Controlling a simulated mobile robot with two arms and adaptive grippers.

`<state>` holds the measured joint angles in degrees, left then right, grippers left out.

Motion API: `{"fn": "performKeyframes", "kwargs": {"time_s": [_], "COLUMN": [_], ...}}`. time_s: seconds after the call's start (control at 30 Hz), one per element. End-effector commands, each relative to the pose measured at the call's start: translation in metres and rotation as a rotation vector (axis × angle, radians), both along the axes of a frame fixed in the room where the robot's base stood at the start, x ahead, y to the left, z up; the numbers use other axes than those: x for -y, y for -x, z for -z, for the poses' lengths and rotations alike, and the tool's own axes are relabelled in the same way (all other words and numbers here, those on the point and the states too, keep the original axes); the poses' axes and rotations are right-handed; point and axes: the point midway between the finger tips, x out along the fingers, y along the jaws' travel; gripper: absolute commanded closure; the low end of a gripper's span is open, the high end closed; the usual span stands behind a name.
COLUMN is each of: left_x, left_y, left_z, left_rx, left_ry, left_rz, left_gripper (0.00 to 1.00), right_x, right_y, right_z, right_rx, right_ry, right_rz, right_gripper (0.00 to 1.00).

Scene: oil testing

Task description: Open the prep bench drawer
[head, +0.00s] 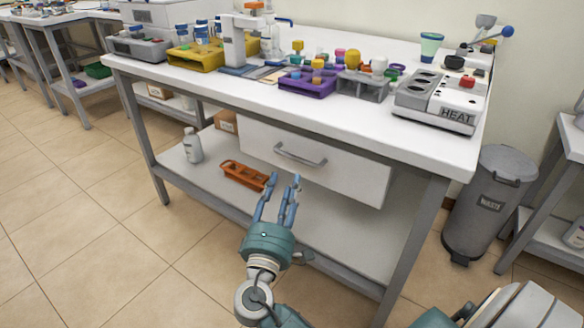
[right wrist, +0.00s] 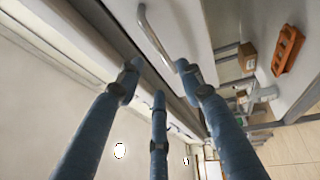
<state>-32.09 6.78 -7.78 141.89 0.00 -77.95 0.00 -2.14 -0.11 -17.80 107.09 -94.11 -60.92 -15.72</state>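The prep bench drawer (head: 345,178) is a white box under the bench top, and its front looks shut. Its grey bar handle (head: 300,158) sits near the middle of the front, and the handle also shows at the top of the right wrist view (right wrist: 154,38). My right gripper (head: 283,183), with blue fingers and a teal palm, is open and empty. It appears in front of and below the handle, apart from it. In the right wrist view its three spread fingers (right wrist: 157,82) point toward the drawer, with nothing between them. My left gripper is not in view.
The lower shelf (head: 335,225) holds an orange rack (head: 243,175), a white bottle (head: 192,146) and a cardboard box (head: 226,122). The bench top carries a heater (head: 440,102) and several racks. A grey waste bin (head: 488,205) stands at right. The floor in front is clear.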

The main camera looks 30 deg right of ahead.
Motion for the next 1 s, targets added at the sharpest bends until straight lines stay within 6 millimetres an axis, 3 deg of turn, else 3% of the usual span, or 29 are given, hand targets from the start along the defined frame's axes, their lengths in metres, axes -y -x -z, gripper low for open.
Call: {"fn": "performKeyframes", "kwargs": {"time_s": [0.3,0.5,0.9,1.0], "left_x": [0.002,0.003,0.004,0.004], "left_y": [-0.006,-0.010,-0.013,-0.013], "left_z": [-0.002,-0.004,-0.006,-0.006], "left_rx": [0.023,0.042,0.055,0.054], "left_ry": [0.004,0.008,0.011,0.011], "left_rz": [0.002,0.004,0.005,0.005], "left_gripper": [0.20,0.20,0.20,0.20], "right_x": [0.042,0.059,0.065,0.065], "right_y": [-0.043,-0.061,-0.067,-0.067], "right_z": [-0.011,-0.015,-0.016,-0.016], "right_rx": [0.000,-0.002,-0.003,-0.003], "right_ry": [0.001,0.000,-0.001,-0.001], "right_rz": [-0.001,-0.002,-0.004,-0.004], "right_gripper": [0.63,0.63,0.63,0.81]}}
